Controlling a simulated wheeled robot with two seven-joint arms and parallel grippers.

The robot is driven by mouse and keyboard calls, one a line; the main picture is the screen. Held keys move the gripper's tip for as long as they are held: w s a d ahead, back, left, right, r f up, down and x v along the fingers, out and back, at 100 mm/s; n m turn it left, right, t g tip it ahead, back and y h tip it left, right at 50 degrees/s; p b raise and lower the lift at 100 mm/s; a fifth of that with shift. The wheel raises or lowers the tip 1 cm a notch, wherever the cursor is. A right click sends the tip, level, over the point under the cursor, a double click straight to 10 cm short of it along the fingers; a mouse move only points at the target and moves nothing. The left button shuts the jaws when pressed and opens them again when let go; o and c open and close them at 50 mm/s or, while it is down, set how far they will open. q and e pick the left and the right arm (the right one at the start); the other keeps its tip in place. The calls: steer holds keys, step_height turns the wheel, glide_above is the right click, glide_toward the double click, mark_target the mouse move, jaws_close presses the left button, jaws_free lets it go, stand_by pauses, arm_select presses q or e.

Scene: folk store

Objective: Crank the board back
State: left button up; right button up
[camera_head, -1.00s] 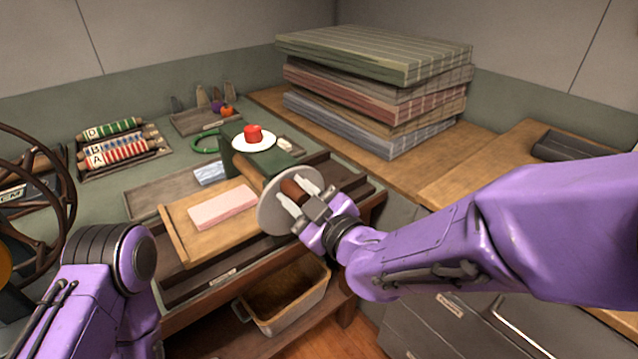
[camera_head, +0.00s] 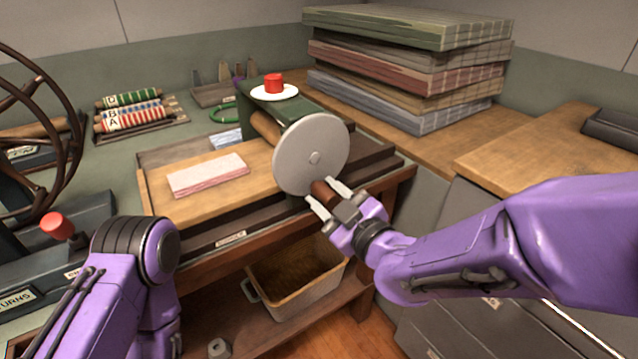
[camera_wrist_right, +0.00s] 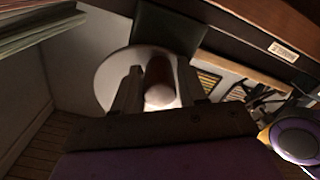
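The wooden board (camera_head: 160,192) lies flat on the dark press bed, with a pink-edged pad (camera_head: 208,174) on it. Its right end is beside or under the green press (camera_head: 262,110), partly hidden by the grey crank disc (camera_head: 310,150). The brown crank handle (camera_head: 322,192) sits low on the disc. My right gripper (camera_head: 330,198) has its fingers on either side of this handle. In the right wrist view the handle (camera_wrist_right: 159,85) stands between the two fingers; contact looks close. My left gripper is out of view; only my left arm shows at lower left.
A red knob (camera_head: 274,83) on a white plate tops the press. A bin (camera_head: 295,285) stands on the shelf below. Labelled rolls (camera_head: 130,110) lie at back left, a dark spoked wheel (camera_head: 60,150) at far left. Stacked boards (camera_head: 405,65) stand at back right.

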steer(key=o, duration=0.4)
